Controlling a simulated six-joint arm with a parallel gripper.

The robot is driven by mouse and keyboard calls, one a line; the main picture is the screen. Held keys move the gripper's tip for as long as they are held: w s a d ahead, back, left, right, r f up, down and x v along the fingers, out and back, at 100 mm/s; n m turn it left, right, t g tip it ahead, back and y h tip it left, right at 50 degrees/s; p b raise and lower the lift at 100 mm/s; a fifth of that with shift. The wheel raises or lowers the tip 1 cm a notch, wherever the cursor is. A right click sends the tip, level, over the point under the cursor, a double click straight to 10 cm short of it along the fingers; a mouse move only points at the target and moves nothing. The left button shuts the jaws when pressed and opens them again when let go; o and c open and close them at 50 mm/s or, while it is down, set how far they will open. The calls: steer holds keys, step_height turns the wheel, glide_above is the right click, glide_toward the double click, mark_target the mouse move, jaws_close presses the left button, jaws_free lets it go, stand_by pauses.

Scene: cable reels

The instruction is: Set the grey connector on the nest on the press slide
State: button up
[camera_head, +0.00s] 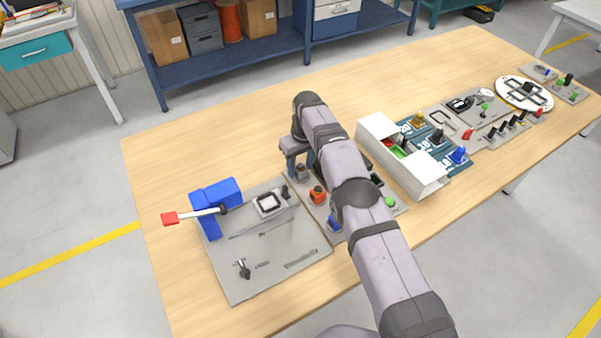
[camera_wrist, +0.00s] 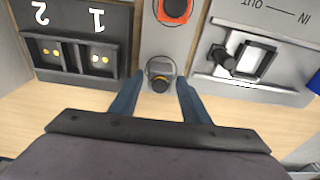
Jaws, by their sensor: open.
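The grey connector (camera_head: 302,173), a short round piece with a dark middle, stands at the far end of a grey strip. In the wrist view the grey connector (camera_wrist: 160,67) shows between the fingertips. My gripper (camera_head: 300,165) is open; in the wrist view its two blue fingers (camera_wrist: 159,82) lie either side of the connector, with gaps showing. I cannot tell how far down they reach. The nest (camera_head: 268,203) is a dark square frame on a light block beside the blue press (camera_head: 217,199); it also shows in the wrist view (camera_wrist: 249,66). It looks empty.
An orange connector (camera_head: 318,195) and a blue one (camera_head: 334,224) stand on the same strip. A black knob (camera_head: 285,191) stands beside the nest. The press lever has a red grip (camera_head: 170,218). A white bin (camera_head: 416,180) stands right of my arm. The table's far middle is clear.

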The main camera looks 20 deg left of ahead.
steer(key=c, duration=1)
steer(key=shift+o, duration=0.2)
step_height(320, 180, up, 8)
steer(key=p, duration=0.5)
steer(key=shift+f+p, duration=0.15)
steer(key=shift+p, duration=0.25)
steer(key=shift+f, duration=0.1)
steer(key=shift+s+a, duration=0.25)
steer(key=shift+a, duration=0.1)
steer(key=s+a+p, duration=0.1)
steer(key=s+a, duration=0.4)
steer(key=s, duration=0.7)
steer(key=shift+s+a+r+p, duration=0.15)
steer(key=shift+s+r+p, duration=0.05)
steer(key=shift+s+p, duration=0.15)
